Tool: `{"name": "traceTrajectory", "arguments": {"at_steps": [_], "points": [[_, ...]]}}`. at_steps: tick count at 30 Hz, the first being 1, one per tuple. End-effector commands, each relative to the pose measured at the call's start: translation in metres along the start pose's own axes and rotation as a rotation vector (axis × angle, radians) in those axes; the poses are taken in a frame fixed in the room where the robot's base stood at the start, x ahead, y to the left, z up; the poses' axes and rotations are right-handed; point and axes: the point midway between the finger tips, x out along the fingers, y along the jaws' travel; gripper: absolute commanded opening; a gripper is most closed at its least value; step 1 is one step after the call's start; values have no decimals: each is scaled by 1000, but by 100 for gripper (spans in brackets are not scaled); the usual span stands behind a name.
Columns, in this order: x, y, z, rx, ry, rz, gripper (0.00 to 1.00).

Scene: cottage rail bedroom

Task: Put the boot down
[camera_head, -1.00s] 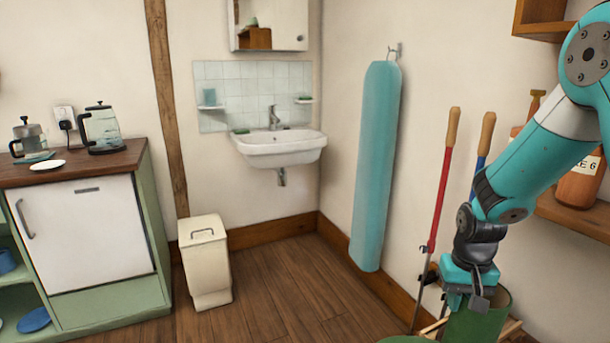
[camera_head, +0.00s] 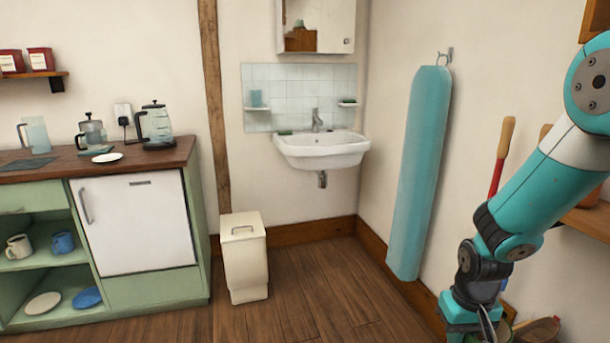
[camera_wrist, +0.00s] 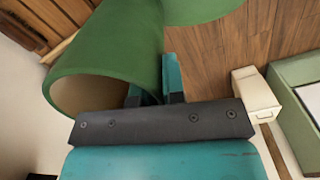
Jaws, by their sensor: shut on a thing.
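The green boot (camera_wrist: 110,50) fills the upper left of the wrist view, its round open top facing the camera and showing a tan inside. My gripper (camera_wrist: 155,85) is shut on the boot's rim, with a teal finger against the wall of the shaft. A further green part (camera_wrist: 200,8) shows at the top edge; I cannot tell whether it is the foot. In the head view my gripper (camera_head: 482,325) is at the bottom right, and most of the boot is hidden or out of frame.
Wooden floor (camera_head: 310,285) lies open in front of the sink (camera_head: 320,150). A cream bin (camera_head: 245,260) stands beside the green cabinet (camera_head: 155,290). An ironing board (camera_head: 420,175) hangs on the right wall. A red-shafted tool (camera_head: 497,175) leans near my arm.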

Motion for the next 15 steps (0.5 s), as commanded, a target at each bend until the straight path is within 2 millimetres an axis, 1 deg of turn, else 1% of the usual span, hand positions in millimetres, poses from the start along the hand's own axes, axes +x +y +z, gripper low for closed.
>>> {"name": "traceTrajectory", "arguments": {"at_steps": [1, 11, 15], "points": [[-6, 0, 0, 0, -1, 0, 0], [-23, 0, 4, 1, -2, 0, 0], [-36, 0, 8, 1, -3, 0, 0]]}}
